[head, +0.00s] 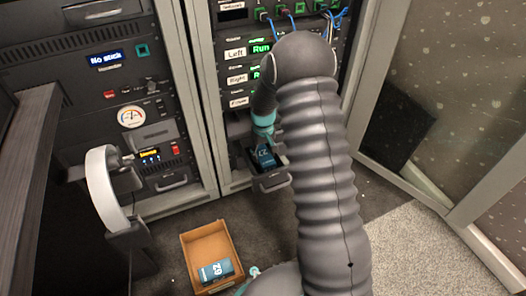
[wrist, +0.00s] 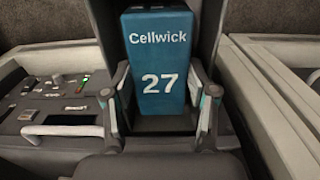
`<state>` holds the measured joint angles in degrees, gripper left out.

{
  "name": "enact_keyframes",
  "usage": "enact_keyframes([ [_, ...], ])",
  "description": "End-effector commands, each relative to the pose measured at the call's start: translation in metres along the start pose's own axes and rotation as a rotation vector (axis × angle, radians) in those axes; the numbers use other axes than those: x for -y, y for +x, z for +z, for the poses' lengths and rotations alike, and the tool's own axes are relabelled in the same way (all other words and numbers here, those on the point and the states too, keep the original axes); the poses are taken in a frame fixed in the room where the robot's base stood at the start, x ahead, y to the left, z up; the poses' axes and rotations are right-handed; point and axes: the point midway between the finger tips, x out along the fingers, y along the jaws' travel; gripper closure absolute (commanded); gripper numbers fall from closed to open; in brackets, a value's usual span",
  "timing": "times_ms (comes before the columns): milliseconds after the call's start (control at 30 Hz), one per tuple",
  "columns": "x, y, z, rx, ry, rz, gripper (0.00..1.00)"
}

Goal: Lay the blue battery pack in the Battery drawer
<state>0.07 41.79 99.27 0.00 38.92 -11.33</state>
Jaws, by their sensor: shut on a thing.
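The blue battery pack (wrist: 163,62), marked "Cellwick 27", is between the two fingers of my gripper (wrist: 162,97), which is shut on it. In the head view the same pack (head: 265,158) shows at an open dark drawer (head: 272,184) low in the middle rack, with my gripper (head: 263,140) just above it. In the wrist view the dark drawer walls frame the pack. I cannot tell whether the pack touches the drawer floor. I cannot read a Battery label on the drawer. My arm hides part of the rack.
A cardboard box (head: 195,245) on the floor holds another blue pack (head: 216,271). A left rack (head: 115,85) has a gauge, switches and a "No stick" display. A white curved band on a stand (head: 101,185) is at left. Grey carpet is free at right.

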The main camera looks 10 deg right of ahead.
Motion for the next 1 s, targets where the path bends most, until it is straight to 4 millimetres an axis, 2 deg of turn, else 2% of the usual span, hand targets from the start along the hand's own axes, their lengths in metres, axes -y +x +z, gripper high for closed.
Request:
enact_keyframes([
  [1000,-0.0002,0.0125,-0.0007,-0.002,0.0,0.0,1.0],
])
